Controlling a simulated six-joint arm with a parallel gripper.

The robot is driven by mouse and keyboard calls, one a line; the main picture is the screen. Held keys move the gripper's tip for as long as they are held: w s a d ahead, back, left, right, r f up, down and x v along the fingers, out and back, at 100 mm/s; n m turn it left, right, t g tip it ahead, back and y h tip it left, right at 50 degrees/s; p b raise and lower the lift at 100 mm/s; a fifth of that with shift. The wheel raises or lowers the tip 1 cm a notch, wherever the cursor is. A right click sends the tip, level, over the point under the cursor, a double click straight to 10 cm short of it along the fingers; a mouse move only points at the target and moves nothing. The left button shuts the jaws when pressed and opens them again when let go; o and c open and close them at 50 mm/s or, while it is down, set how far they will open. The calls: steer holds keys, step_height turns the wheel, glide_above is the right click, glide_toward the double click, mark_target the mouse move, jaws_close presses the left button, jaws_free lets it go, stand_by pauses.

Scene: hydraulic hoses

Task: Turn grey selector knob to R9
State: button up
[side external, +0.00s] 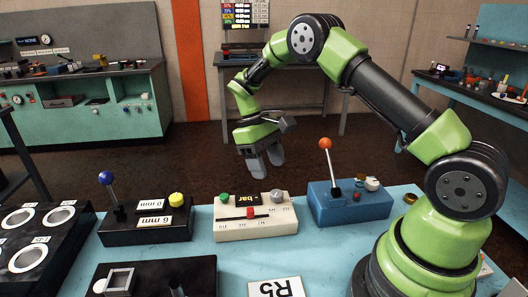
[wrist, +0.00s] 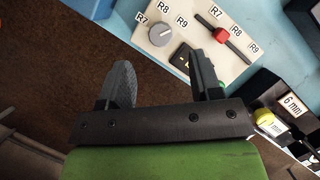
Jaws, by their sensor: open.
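The grey selector knob (wrist: 160,34) is round and sits on a cream control box (side external: 233,229), with labels R7, R8 and R9 around it in the wrist view. In the side view the knob (side external: 276,196) is on the box's right end. Which label its pointer faces is too small to tell. My gripper (side external: 263,160) hangs above and behind the box in the side view. In the wrist view my gripper (wrist: 164,76) has its two fingers apart with nothing between them, and the knob lies beyond the fingertips, untouched.
The cream box also carries a red slider (wrist: 222,35) and a green button (side external: 224,197). A blue box (side external: 345,207) with an orange-topped lever stands to the right. A black box (side external: 147,222) with a blue-topped lever and yellow knob stands to the left. Space above the boxes is free.

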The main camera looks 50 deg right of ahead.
steer(key=shift+v, duration=1.75)
steer(key=shift+r, duration=0.1)
steer(key=s+a+r+m+t+y, duration=0.1)
steer(key=s+a+r+t, duration=0.3)
steer(key=s+r, duration=0.3)
steer(key=s+a+r+m+t, duration=0.1)
steer(key=s+a+r+t, duration=0.3)
steer(key=r, duration=0.6)
steer(key=s+a+m+t+y, duration=0.1)
steer(key=s+t, duration=0.2)
steer(key=s, duration=0.6)
steer(key=shift+a+f+m+t, duration=0.2)
steer(key=shift+a+m+t, duration=0.1)
steer(key=shift+m, duration=0.1)
